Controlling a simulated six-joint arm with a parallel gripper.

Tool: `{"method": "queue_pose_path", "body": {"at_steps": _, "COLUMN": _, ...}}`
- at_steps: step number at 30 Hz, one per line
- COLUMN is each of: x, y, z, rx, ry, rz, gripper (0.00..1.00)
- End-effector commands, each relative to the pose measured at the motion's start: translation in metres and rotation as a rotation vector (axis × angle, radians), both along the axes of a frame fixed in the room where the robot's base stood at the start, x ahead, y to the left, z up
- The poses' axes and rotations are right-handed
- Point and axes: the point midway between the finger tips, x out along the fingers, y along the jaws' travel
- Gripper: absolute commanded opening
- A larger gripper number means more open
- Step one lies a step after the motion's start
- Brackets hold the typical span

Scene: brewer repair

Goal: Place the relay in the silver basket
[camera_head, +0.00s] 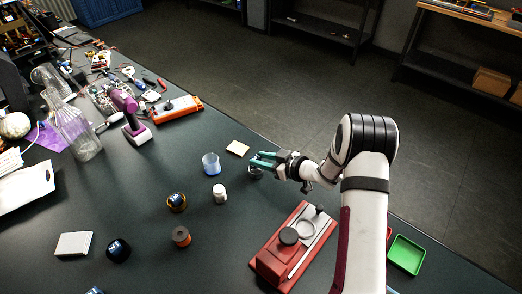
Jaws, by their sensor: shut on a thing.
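My gripper (258,163) has teal fingers and is at the centre of the view, low over the dark table. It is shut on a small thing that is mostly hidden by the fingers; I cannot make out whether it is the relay. No other relay can be told for sure.
Left of my gripper stand a blue clear cup (211,164) and a white jar (219,194). A red-based device (277,262) stands in front, with a green tray (406,255) at right. The table's far edge is close behind my gripper.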

Motion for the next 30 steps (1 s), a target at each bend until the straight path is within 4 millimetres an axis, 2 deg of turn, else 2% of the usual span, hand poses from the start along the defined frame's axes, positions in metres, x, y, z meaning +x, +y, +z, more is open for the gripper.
{"method": "queue_pose_path", "body": {"at_steps": 3, "x": -0.0003, "y": 0.0001, "z": -0.0062, "rx": 0.0, "ry": 0.001, "rz": 0.0, "gripper": 0.0}}
{"method": "queue_pose_path", "body": {"at_steps": 11, "x": 0.0, "y": 0.0001, "z": -0.0072, "rx": 0.0, "ry": 0.0, "rz": 0.0, "gripper": 0.0}}
{"method": "queue_pose_path", "body": {"at_steps": 12, "x": -0.0001, "y": 0.0002, "z": -0.0072, "rx": 0.0, "ry": 0.0, "rz": 0.0, "gripper": 0.42}}
{"method": "queue_pose_path", "body": {"at_steps": 17, "x": -0.0001, "y": 0.0002, "z": -0.0072, "rx": 0.0, "ry": 0.0, "rz": 0.0, "gripper": 0.7}}
{"method": "queue_pose_path", "body": {"at_steps": 30, "x": -0.0001, "y": 0.0002, "z": -0.0072, "rx": 0.0, "ry": 0.0, "rz": 0.0, "gripper": 0.71}}
